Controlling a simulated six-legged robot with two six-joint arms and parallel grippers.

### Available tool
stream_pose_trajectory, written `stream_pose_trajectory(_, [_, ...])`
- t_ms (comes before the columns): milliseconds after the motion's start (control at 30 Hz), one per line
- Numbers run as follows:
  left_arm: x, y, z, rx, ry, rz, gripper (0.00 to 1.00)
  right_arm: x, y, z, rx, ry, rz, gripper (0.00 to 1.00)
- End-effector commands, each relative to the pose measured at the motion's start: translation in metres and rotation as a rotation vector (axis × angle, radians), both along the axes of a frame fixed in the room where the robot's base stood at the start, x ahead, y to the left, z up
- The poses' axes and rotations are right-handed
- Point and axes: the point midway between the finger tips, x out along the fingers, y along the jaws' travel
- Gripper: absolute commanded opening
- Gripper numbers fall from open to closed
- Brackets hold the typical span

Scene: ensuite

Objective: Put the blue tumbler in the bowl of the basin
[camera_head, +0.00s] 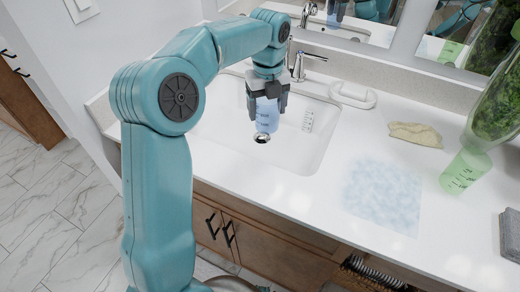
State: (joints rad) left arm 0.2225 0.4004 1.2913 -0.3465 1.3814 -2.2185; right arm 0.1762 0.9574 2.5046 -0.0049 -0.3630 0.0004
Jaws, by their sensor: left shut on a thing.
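The blue tumbler (266,117), translucent with dark marks, is held upright between the fingers of my left gripper (267,97). The gripper points down and is shut on it; its fingers hide the tumbler's upper part. The tumbler is over the bowl of the white basin (302,153), in line with the metal drain (261,137). I cannot tell whether its base touches the bowl's floor. My right gripper is not in view.
A chrome faucet (299,66) stands behind the basin, near a white curved object (352,96). On the counter to the right are a tan cloth (415,134), a pale blue mat (384,195), a green tumbler (465,172), a plant (495,100) and a grey block (510,236).

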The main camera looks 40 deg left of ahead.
Motion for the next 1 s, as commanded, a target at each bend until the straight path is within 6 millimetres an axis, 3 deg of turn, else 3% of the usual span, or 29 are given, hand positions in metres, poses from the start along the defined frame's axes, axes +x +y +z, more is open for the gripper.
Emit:
stream_pose_trajectory(33, [-0.001,0.001,-0.02,-0.001,0.006,0.001,0.43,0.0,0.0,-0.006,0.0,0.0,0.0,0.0])
stream_pose_trajectory(100, [-0.001,0.001,-0.041,-0.001,0.006,0.0,0.43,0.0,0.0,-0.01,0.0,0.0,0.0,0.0])
stream_pose_trajectory(300, [-0.002,0.003,-0.092,-0.001,0.004,0.002,0.43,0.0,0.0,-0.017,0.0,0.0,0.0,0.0])
stream_pose_trajectory(567, [-0.002,0.005,-0.12,0.0,0.004,0.002,0.43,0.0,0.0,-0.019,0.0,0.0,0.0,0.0])
stream_pose_trajectory(800, [-0.002,0.005,-0.162,0.0,0.002,0.002,0.43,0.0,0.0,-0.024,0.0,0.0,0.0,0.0])
stream_pose_trajectory(1000, [-0.001,0.005,-0.169,0.001,0.0,0.002,0.43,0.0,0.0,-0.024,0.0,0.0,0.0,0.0])
